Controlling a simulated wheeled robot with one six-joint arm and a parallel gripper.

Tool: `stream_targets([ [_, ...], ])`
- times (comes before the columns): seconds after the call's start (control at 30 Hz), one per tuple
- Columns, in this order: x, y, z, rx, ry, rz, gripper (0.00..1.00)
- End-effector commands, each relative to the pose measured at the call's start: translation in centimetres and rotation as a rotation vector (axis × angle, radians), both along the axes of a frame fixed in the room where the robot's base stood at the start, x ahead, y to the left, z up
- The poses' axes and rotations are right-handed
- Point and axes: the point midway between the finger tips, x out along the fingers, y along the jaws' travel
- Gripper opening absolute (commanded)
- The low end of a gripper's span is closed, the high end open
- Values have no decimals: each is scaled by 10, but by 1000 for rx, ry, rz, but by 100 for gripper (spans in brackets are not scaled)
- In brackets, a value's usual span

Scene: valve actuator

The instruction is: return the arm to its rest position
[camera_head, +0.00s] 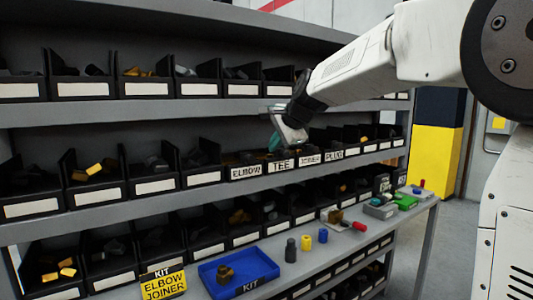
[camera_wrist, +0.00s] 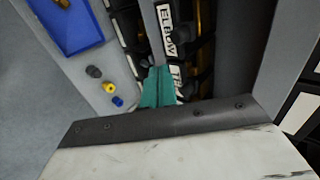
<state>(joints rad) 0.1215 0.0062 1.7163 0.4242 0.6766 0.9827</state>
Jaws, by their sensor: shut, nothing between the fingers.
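My arm (camera_head: 362,68) is white and reaches from the right of the head view toward the shelf. My gripper (camera_head: 276,142) has teal fingers and hangs in front of the bins labelled ELBOW (camera_head: 245,172) and TEE (camera_head: 281,164). In the wrist view the teal fingers (camera_wrist: 158,86) are together with nothing between them. They overlap the TEE bin label (camera_wrist: 176,76) in that view. Whether they touch the bin cannot be told.
The grey shelf (camera_head: 160,107) holds rows of black bins. On the front ledge are a blue kit tray (camera_head: 250,287) with a brown part (camera_head: 225,274), a yellow KIT ELBOW JOINER sign (camera_head: 163,284), and small grey, yellow and blue parts. Open floor (camera_head: 455,240) lies to the right.

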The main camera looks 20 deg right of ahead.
Motion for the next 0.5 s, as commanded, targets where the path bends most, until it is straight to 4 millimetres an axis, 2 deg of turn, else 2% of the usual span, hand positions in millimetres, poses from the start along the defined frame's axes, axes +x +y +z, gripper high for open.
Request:
stream_targets([
  [0.13,-8,-2,8,-1,0,-1,0],
  [0.37,-12,-1,7,-38,3,45,0],
  [0.47,-27,1,-21,-135,70,160,0],
  [0.5,-40,1,-37,-182,108,220,0],
])
